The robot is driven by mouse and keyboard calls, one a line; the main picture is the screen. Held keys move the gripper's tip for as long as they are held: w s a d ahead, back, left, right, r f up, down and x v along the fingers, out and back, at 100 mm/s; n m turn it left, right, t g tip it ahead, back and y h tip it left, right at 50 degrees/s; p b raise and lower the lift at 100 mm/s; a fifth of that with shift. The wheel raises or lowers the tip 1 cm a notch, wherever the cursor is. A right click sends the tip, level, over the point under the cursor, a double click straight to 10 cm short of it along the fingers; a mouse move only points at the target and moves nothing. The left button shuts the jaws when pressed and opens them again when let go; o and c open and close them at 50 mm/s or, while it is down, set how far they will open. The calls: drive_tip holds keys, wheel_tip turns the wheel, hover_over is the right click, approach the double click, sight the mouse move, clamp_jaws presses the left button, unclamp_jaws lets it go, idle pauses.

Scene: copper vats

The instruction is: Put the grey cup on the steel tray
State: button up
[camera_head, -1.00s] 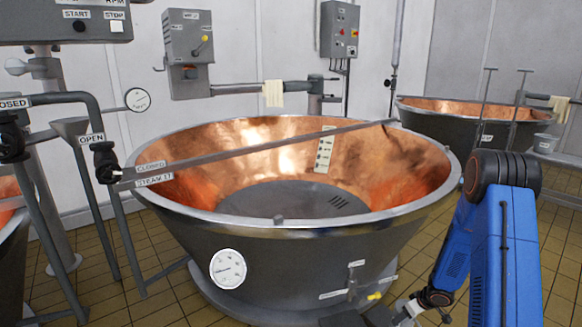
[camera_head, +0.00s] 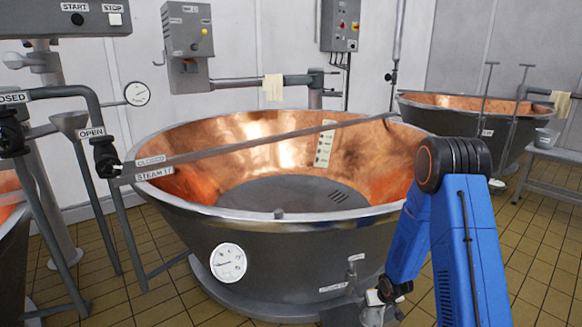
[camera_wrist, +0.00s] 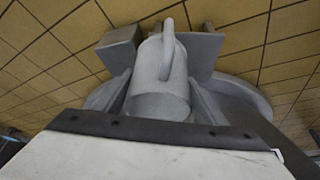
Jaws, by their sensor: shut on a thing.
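In the wrist view, my gripper (camera_wrist: 160,88) is shut on the grey cup (camera_wrist: 158,100), with one finger on either side of it. The cup lies tilted in the picture, its handle (camera_wrist: 167,48) uppermost. The tiled floor shows behind it. A rounded grey surface (camera_wrist: 245,95) shows partly behind the fingers; I cannot tell what it is. I cannot make out the steel tray in either view.
A large copper-lined vat (camera_head: 230,205) fills the middle, with a bar across its top. A second vat (camera_head: 470,125) stands at the back right beside a bench (camera_head: 558,155) bearing a small grey bowl (camera_head: 546,138). Pipes stand at the left.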

sight(362, 322)
drive_tip(key=shift+w+a+m, duration=0.15)
drive_tip(key=shift+a+m, duration=0.45)
drive_tip(key=shift+a, duration=1.35)
